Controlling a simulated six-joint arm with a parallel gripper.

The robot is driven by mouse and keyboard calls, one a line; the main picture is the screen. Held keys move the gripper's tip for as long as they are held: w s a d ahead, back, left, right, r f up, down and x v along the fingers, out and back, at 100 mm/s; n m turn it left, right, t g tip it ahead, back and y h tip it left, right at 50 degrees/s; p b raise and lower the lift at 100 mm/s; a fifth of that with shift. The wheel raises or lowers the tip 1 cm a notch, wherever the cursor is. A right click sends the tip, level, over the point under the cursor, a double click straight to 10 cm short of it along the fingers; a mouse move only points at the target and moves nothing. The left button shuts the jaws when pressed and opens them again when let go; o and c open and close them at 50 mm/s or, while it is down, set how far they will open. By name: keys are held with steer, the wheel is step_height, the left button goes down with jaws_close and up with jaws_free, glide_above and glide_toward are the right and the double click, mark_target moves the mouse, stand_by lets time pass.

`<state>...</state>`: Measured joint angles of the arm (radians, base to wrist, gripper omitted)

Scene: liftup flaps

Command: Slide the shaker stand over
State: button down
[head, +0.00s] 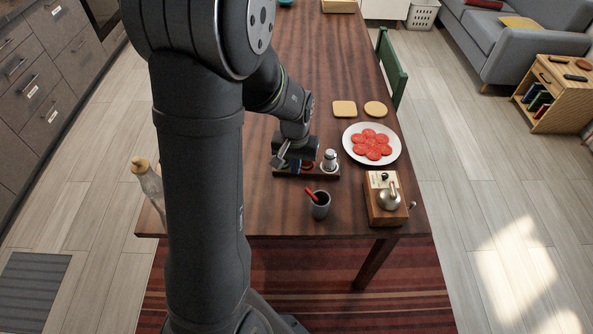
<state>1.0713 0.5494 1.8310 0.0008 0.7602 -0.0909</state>
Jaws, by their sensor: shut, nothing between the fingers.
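The shaker stand (312,175) is a low, dark reddish-brown holder on the wooden table. A silver-topped shaker (330,160) stands upright at its right end. A second, darker item with a bit of red (305,166) shows at its middle, partly covered by my gripper. My gripper (287,165) is shut and empty, low over the left part of the stand. Whether the fingers touch the stand cannot be told from this view. My arm hides the table to the left.
A grey cup with a red-handled utensil (320,205) stands in front of the stand. A white plate of tomato slices (394,152) lies to the right, with two coasters (345,108) behind. A bottle (147,183) stands at the left edge.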

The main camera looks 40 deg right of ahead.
mark_target(298, 180)
step_height(298, 180, down, 10)
steer(key=shift+r, duration=0.15)
steer(key=shift+w+d, duration=0.75)
steer(key=shift+d, duration=0.3)
steer(key=shift+w+d, duration=0.4)
steer(key=shift+d, duration=0.2)
steer(key=shift+w+d, duration=0.55)
steer(key=shift+d, duration=0.3)
